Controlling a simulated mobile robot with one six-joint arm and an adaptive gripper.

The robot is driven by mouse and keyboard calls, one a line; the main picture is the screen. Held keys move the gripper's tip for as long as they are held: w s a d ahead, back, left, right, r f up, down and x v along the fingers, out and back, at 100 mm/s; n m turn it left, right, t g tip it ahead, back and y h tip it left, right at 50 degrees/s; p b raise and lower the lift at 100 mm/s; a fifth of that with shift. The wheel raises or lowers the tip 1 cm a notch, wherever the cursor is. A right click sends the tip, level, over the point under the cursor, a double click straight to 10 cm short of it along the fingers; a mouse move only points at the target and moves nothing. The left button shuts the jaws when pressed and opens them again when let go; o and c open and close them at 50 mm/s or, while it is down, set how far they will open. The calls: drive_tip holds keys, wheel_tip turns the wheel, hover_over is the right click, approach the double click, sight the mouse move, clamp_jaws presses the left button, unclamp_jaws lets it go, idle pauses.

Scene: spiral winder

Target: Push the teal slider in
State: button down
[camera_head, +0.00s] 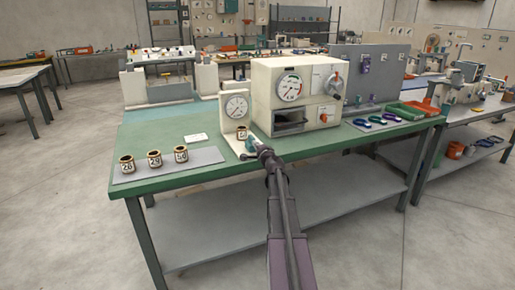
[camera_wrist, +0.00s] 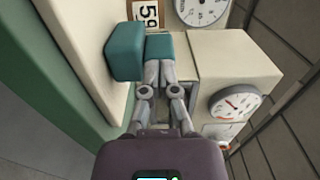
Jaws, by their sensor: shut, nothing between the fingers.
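The teal slider shows in the wrist view as a teal block (camera_wrist: 125,52) at the edge of the cream base, with a second teal part (camera_wrist: 160,47) beside it. In the head view it is a small teal patch (camera_head: 249,143) in front of the dial stand. My gripper (camera_wrist: 159,72) is shut and empty, its fingertips right at the second teal part; whether they touch it I cannot tell. In the head view my gripper (camera_head: 257,147) reaches over the table's front edge, and my arm hides part of the base.
A dial stand (camera_head: 236,105) with a numbered ring (camera_head: 242,132) rises behind the slider. A cream machine (camera_head: 298,80) with a gauge stands to the right. Several numbered rings (camera_head: 154,159) sit on a grey mat at left.

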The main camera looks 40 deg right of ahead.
sight(250, 142)
drive_tip(key=shift+w, duration=0.15)
drive_tip(key=x, duration=0.6)
drive_tip(key=shift+d, duration=0.15)
drive_tip(key=shift+w+r, duration=0.1)
drive_tip(key=shift+w, duration=0.1)
idle(0.3)
drive_tip(key=shift+s+a, duration=0.25)
drive_tip(key=shift+s, duration=0.2)
drive_tip(key=v, duration=1.3)
drive_tip(key=shift+s, duration=0.35)
idle(0.3)
